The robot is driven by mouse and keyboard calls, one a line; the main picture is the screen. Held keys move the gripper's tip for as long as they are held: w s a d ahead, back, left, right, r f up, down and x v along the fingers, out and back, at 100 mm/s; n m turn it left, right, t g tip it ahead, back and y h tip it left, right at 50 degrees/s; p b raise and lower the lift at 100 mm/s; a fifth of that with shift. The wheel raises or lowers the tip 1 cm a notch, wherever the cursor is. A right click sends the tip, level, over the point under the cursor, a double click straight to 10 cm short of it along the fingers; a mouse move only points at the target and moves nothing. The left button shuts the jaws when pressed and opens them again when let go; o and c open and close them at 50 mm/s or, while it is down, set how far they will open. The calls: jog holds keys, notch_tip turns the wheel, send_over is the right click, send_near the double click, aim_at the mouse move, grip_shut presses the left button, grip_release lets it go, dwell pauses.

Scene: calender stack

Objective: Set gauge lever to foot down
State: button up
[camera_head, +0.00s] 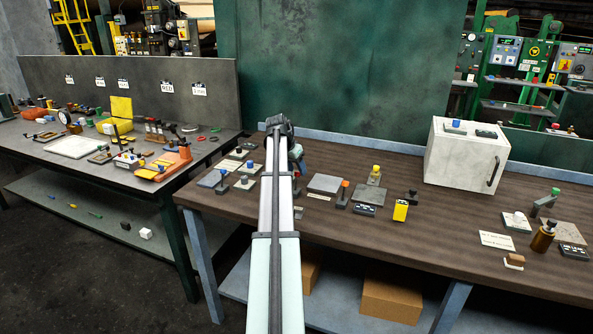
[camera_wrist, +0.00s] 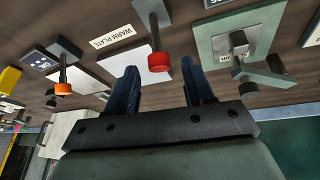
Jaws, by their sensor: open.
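My gripper (camera_wrist: 158,78) is open, with its two dark blue fingers spread apart. In the head view my gripper (camera_head: 280,124) is at the far end of my arm, over the dark wooden bench. In the wrist view a red-capped lever (camera_wrist: 158,60) shows in the gap between the fingers; I cannot tell its distance from them. To its right a grey-green base plate (camera_wrist: 208,48) carries a grey post and angled arm (camera_wrist: 240,62) with a small label. I cannot tell for sure which of these is the gauge lever. My arm hides part of this area in the head view.
A plate labelled WARM PLATE (camera_wrist: 110,37) and an orange-capped lever (camera_wrist: 63,87) lie to the left in the wrist view. A white cabinet (camera_head: 465,160) stands at the bench's back right. Several small fixtures crowd the bench around my arm.

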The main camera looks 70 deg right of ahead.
jog(key=shift+s+d+f, duration=0.1)
jog(key=shift+d+f, duration=0.1)
jog(key=shift+f, duration=0.3)
jog(key=shift+c, duration=0.3)
grip_shut()
